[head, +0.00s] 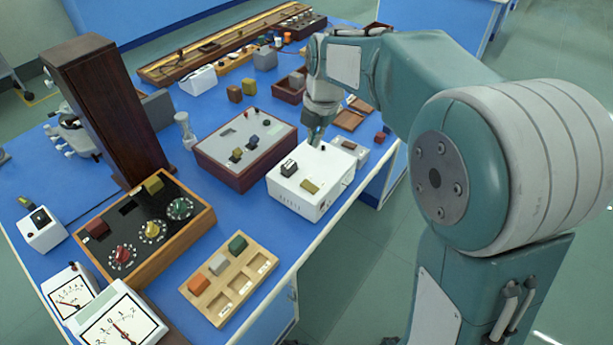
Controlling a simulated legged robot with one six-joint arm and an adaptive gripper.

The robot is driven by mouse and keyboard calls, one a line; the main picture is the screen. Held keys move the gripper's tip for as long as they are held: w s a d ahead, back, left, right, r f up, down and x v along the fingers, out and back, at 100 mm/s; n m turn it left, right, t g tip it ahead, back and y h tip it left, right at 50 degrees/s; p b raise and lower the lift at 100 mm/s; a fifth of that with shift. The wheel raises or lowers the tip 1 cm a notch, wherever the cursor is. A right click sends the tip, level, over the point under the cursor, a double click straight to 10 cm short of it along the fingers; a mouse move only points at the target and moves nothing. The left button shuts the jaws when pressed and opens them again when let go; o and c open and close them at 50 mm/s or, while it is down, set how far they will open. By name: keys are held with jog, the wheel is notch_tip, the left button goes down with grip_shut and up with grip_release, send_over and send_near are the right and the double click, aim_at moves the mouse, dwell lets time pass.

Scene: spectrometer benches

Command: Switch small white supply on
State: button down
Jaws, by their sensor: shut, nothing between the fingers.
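A white box (312,192) stands near the bench's right edge, with a black switch-like part (289,168) and an olive block (310,186) on its top. A smaller white box (42,236) with a dark part on top stands at the far left. I cannot tell from labels which one is the supply, nor any switch position. My gripper (315,138) points down at the back part of the nearer white box's top, shut and empty. Its tips are small here, and I cannot tell whether they touch the box.
A dark red box (243,170) with a grey top stands left of the white box. A small grey-white box (349,151) is close on its right. A wooden tray (236,301) with coloured blocks lies in front. A tall brown cabinet (108,110) stands left. Blue bench top shows between them.

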aim_at(306, 183)
jog(key=f, duration=0.4)
jog(key=a+f, duration=0.1)
jog(key=f, duration=0.4)
jog(key=w+f, duration=0.1)
jog(key=f, duration=0.4)
jog(key=shift+w+a, duration=0.1)
jog(key=shift+a, duration=0.25)
jog(key=shift+f, duration=0.15)
